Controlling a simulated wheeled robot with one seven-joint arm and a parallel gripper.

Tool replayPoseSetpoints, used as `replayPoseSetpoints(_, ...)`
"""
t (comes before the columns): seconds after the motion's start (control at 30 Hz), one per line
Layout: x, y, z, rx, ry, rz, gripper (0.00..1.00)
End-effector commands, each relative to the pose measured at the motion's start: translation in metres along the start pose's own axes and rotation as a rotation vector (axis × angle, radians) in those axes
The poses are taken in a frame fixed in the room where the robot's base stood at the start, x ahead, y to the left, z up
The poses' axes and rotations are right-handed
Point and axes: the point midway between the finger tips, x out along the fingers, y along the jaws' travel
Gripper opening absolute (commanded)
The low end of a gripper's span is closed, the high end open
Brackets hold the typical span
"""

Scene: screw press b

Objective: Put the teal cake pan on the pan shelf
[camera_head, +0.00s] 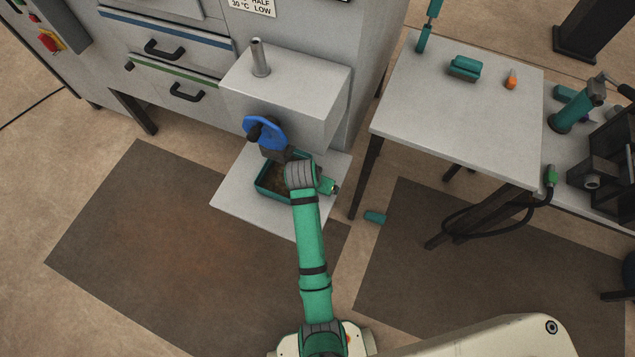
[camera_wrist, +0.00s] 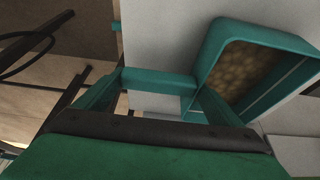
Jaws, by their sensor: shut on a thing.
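The teal cake pan (camera_head: 270,181) is a rectangular pan with a brown, grainy filling. It is over the light grey plate (camera_head: 238,195) below the blue handwheel, and I cannot tell whether it touches the plate. In the wrist view the pan (camera_wrist: 262,38) is at the upper right, with a teal bar at its left side. My gripper (camera_wrist: 157,88) is shut on this bar, which looks like the pan's handle, with one finger on each side. In the head view my wrist hides the fingertips and part of the pan. I cannot tell which surface is the pan shelf.
The grey press housing (camera_head: 285,85) with its blue handwheel (camera_head: 266,132) stands just above and behind the pan. A grey table (camera_head: 450,120) with small teal and orange things is to the right.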

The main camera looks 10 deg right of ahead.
Motion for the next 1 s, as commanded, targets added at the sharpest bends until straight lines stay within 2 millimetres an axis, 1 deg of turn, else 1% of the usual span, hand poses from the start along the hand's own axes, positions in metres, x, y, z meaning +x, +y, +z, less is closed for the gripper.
replayPoseSetpoints(0.1, 0.003, -0.001, 0.002, -0.001, 0.0, 0.0, 0.49)
replayPoseSetpoints(0.13, 0.002, 0.0, 0.001, -0.001, -0.001, 0.0, 0.96)
replayPoseSetpoints(0.17, 0.002, 0.0, 0.001, -0.001, -0.001, 0.0, 1.0)
replayPoseSetpoints(0.43, 0.001, 0.0, 0.0, 0.0, 0.0, 0.0, 1.0)
replayPoseSetpoints(0.57, -0.009, -0.001, 0.0, -0.001, 0.002, -0.002, 1.0)
replayPoseSetpoints(0.67, -0.025, -0.001, 0.0, -0.001, 0.003, -0.002, 1.0)
replayPoseSetpoints(0.9, -0.074, -0.002, -0.001, -0.003, 0.004, -0.003, 1.0)
replayPoseSetpoints(1.0, -0.091, -0.001, -0.001, -0.002, 0.003, -0.002, 1.0)
